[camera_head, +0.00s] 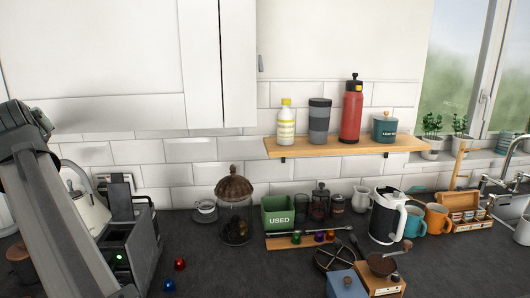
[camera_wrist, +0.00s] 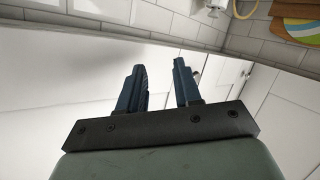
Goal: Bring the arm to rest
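My gripper (camera_wrist: 160,75) shows in the wrist view with its two dark blue fingers apart and nothing between them. It is raised clear of the worktop, with white cabinet fronts and wall tiles behind it. My grey arm crosses the left side of the head view, hiding part of the worktop there. My gripper cannot be made out in the head view.
The slate worktop (camera_head: 210,265) holds a coffee machine (camera_head: 130,250), a lidded glass jar (camera_head: 235,225), a green "USED" bin (camera_head: 278,218), a white kettle (camera_head: 384,216) and mugs. A wooden shelf (camera_head: 345,147) carries bottles. Small capsules lie near the machine.

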